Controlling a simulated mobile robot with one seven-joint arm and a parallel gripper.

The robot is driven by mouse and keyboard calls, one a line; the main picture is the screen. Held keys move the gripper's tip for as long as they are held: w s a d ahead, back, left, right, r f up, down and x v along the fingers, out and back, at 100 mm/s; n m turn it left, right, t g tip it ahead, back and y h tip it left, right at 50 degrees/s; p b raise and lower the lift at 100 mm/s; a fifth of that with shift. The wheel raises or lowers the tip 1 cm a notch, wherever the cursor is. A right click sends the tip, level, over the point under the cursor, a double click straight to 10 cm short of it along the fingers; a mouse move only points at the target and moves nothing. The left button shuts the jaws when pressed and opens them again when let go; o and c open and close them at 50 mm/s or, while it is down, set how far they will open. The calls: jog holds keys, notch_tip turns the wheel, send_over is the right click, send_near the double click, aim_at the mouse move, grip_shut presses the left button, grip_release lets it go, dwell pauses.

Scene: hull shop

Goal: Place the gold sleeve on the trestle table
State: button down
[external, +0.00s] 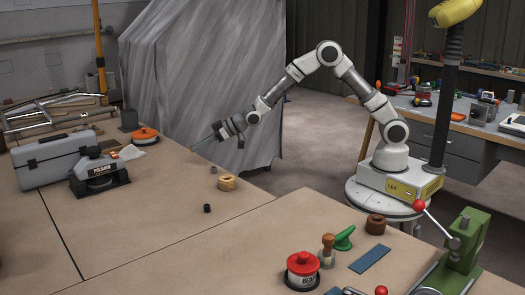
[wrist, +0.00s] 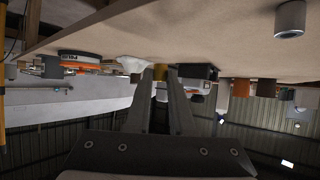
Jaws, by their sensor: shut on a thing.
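The sleeve is too small to make out in the external view. In the wrist view my gripper (wrist: 160,72) has its two fingers nearly parallel, with the tabletop (wrist: 230,35) upside down at the top.
A grey sleeve (external: 213,170), a black sleeve (external: 207,208) and a tan ring (external: 228,183) stand on the table near my gripper. A polisher (external: 100,180), a grey toolbox (external: 55,160) and an orange disc (external: 145,136) stand farther left. The table's left front is clear.

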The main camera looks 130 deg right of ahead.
aim_at(200, 163)
jog(key=shift+f+b, duration=0.65)
jog(key=shift+f, duration=1.35)
jog(key=shift+f, duration=0.15)
jog(key=c, duration=0.8)
grip_release()
jog(key=shift+s+r, duration=0.1)
jog(key=shift+r, duration=0.2)
jog(key=p+v, duration=0.2)
jog(key=v, duration=0.9)
jog(key=shift+s+a+r, duration=0.1)
jog(key=shift+s+a, duration=0.2)
jog(key=shift+w, duration=0.1)
